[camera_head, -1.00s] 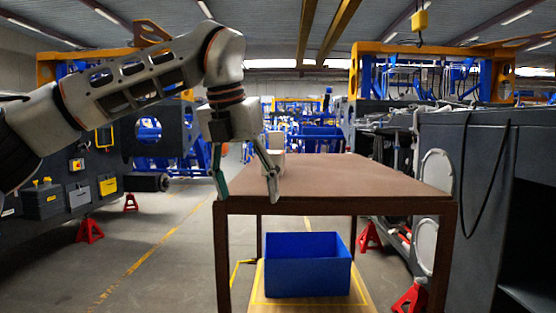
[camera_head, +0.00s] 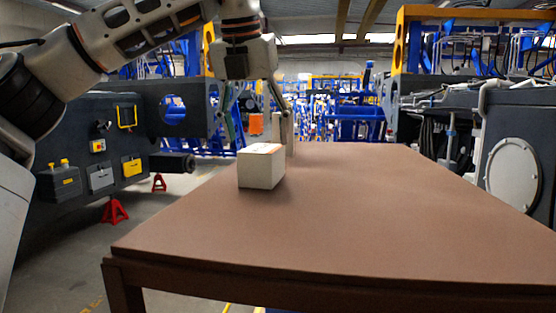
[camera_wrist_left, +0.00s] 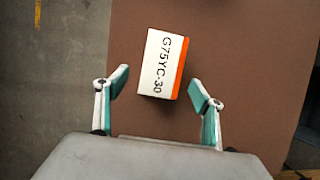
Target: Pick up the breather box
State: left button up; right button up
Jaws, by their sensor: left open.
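The breather box appears to be the white box (camera_head: 262,168) on the brown table, near its left edge. In the left wrist view the box (camera_wrist_left: 160,62) shows a white face with "G75YC-30" and an orange side. My left gripper (camera_head: 257,122) is open and empty, pointing down above the box in the head view. In the left wrist view its two teal-padded fingertips (camera_wrist_left: 160,88) stand apart, one to each side of the box's near end. I cannot tell the exact height gap. My right gripper is not in view.
The brown table (camera_head: 350,220) is bare in front and to the right of the box. A pale upright object (camera_head: 290,135) stands behind it, partly hidden by a finger. Dark machinery with a yellow-latched panel (camera_head: 100,150) is at left; a grey chassis (camera_head: 515,165) is at right.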

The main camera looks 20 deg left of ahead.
aim_at(261, 148)
pick_arm(q)
jog(key=shift+w, duration=0.15)
notch_tip(261, 148, down, 2)
jog(key=shift+w+a+f, duration=0.1)
jog(key=x, duration=0.4)
jog(key=shift+w, duration=0.4)
jog(key=shift+w+f, duration=0.15)
jog(key=shift+f, duration=0.25)
jog(key=shift+f, duration=0.25)
jog(key=shift+c, duration=0.4)
jog(key=c, duration=1.2)
